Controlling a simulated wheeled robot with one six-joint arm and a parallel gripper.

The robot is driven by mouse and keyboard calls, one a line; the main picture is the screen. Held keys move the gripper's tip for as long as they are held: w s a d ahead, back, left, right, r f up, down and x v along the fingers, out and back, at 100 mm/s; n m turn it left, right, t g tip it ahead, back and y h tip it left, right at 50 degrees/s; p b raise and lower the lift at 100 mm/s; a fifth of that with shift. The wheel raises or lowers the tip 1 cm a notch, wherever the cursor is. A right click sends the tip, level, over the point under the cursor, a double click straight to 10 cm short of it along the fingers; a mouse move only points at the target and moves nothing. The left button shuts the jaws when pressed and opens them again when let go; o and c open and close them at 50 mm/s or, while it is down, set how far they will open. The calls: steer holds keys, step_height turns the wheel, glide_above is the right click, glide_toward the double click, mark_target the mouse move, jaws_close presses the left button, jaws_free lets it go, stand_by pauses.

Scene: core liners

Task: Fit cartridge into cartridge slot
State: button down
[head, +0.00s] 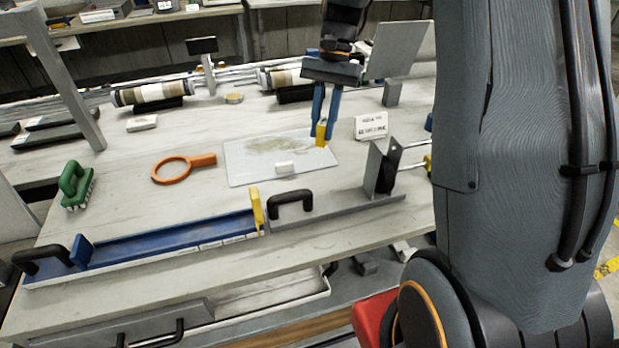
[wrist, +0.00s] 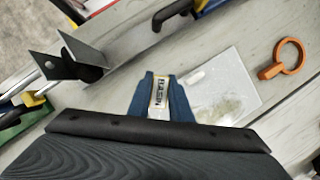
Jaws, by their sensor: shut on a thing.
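My gripper (head: 325,128) has blue fingers and is shut on a small cartridge (head: 321,134) with a yellow part, above the table right of the white sheet. In the wrist view the cartridge (wrist: 159,92) stands between the two fingers, with a pale label of dark letters facing the camera. A grey upright bracket (head: 376,168) with a black part stands at the right end of the long rail, nearer the camera than my gripper. It also shows at the upper left in the wrist view (wrist: 82,57). I cannot tell which opening is the cartridge slot.
The white sheet (head: 245,165) bears a brown smear and a small white block. An orange ring tool (head: 171,170), a green brush (head: 74,186) and a small sign (head: 371,126) lie around it. A blue trough (head: 165,240) with black handles runs along the front edge. Core tubes (head: 155,92) lie behind.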

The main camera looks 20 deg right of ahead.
steer(key=shift+m, duration=0.5)
steer(key=shift+d+f+p+x, duration=0.1)
steer(key=shift+d+p+x, duration=0.3)
steer(key=shift+x, duration=1.3)
steer(key=shift+d+f+p+x, duration=0.15)
steer(key=shift+d+p+x, duration=0.25)
steer(key=shift+x, duration=1.3)
steer(key=shift+d+f+p+x, duration=0.1)
steer(key=shift+d+p+x, duration=0.3)
steer(key=shift+x, duration=1.3)
steer(key=shift+w+f, duration=0.1)
steer(key=shift+w, duration=0.05)
steer(key=c, duration=1.6)
jaws_free()
